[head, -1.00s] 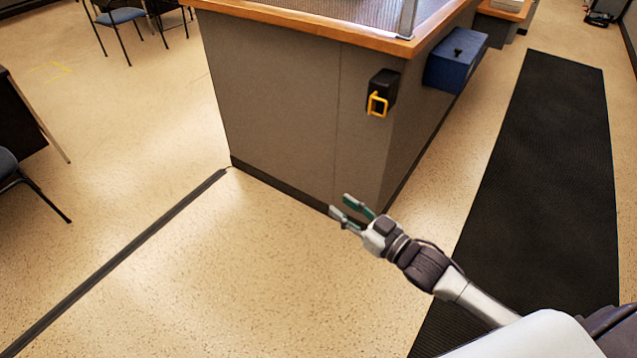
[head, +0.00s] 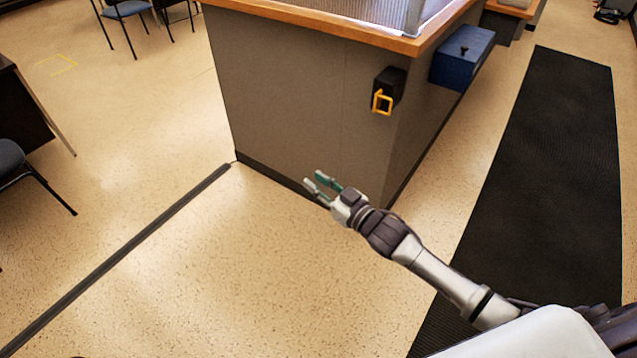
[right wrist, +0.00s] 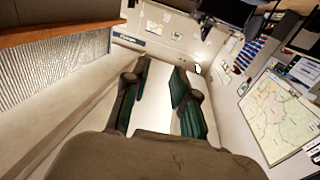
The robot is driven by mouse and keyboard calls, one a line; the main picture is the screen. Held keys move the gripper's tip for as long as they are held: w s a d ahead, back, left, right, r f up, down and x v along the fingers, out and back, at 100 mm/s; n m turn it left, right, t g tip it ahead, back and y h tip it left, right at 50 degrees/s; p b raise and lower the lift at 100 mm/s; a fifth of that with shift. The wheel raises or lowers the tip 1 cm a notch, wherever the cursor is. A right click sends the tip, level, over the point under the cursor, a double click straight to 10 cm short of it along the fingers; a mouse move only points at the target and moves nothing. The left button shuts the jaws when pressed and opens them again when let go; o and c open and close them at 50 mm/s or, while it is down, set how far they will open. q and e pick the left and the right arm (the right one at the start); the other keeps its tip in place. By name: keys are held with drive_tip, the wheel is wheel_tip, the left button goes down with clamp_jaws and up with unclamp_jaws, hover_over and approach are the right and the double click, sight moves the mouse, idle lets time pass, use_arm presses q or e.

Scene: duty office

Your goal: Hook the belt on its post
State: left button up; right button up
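A black belt housing (head: 389,88) with a yellow square belt end (head: 382,102) is mounted on the end of the grey counter, below its wooden top. The belt looks drawn in, with the yellow end against the housing. My right gripper (head: 313,179) is open and empty, in front of the counter, below and left of the yellow end and apart from it. In the right wrist view its two fingers (right wrist: 160,78) stand apart with nothing between them. I cannot make out a post in these views. My left gripper is not in view.
The grey counter (head: 290,100) has a wooden edge, and a blue box (head: 462,58) hangs on its right side. A black mat (head: 545,190) lies at right. A dark strip (head: 130,250) crosses the floor at left. Chairs (head: 125,10) stand at upper left. The floor between strip and counter is clear.

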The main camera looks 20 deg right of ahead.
clamp_jaws()
drive_tip(key=shift+o, duration=1.7)
unclamp_jaws()
drive_tip(key=v, duration=1.2)
